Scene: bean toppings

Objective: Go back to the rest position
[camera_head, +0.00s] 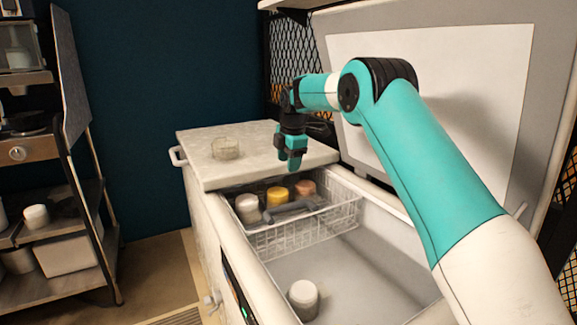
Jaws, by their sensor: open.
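My gripper (291,161) hangs pointing down at the end of my teal and white arm, above the back part of the open chest. It is open, with nothing seen between its fingers. Below it is a white wire basket (309,229) set in the chest. In the basket stand a white-lidded jar (247,207), a yellow-lidded jar (277,197) and a pinkish-brown-lidded jar (305,189). A grey handle-like bar (293,210) lies across in front of them. My gripper is apart from the jars.
A white-lidded jar (303,297) stands alone on the chest floor (355,270). A small wire holder (226,149) sits on the closed white lid (200,160). A raised white panel (440,100) stands behind my arm. Shelves (60,215) stand at the left.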

